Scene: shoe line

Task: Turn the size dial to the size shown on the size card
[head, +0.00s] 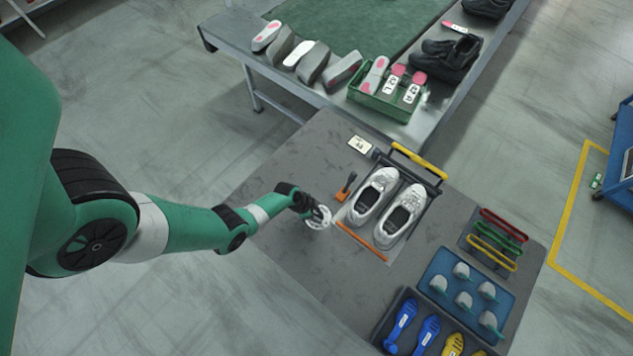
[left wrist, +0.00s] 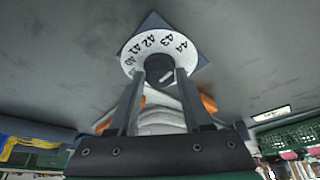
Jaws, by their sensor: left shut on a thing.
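The size dial (head: 318,217) is a white disc on the grey bench, left of the shoe fixture. The lower part of the dial is hidden behind the fingers. The size card (head: 360,145) stands at the bench's far edge; its printed size is too small to read surely. My right gripper is not in view.
A pair of white shoes (head: 387,207) sits in the fixture just right of the dial. An orange lever (head: 345,188) and an orange bar (head: 362,242) are close by. A blue tray (head: 451,312) and a dark insole bin (head: 379,333) stand at the right front. The bench's left front is clear.

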